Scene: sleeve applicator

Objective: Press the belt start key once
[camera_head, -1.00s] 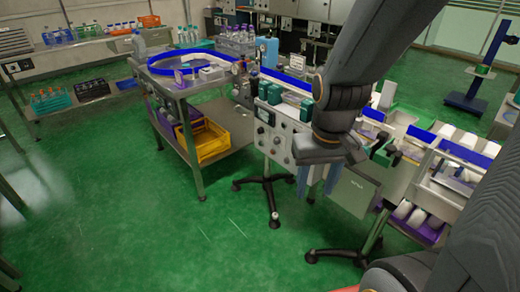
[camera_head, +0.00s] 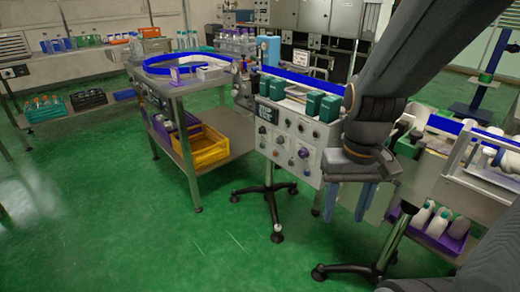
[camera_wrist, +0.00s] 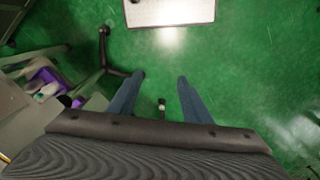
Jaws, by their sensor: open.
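A grey control panel (camera_head: 270,143) with several knobs and buttons faces the aisle in the head view, below the conveyor with the blue rail. The small keys on it are too small to read, so I cannot tell which one is the belt start key. My gripper (camera_head: 348,204) hangs to the right of the panel, fingers pointing down, apart from it. In the wrist view my gripper (camera_wrist: 160,82) shows two blue fingers spread wide with nothing between them, above the green floor.
A steel table (camera_head: 181,86) with a blue-rimmed turntable stands left of the panel, a yellow crate (camera_head: 208,149) on its lower shelf. A black stand foot (camera_head: 268,188) spreads below the panel. White bottles (camera_head: 437,224) sit at right.

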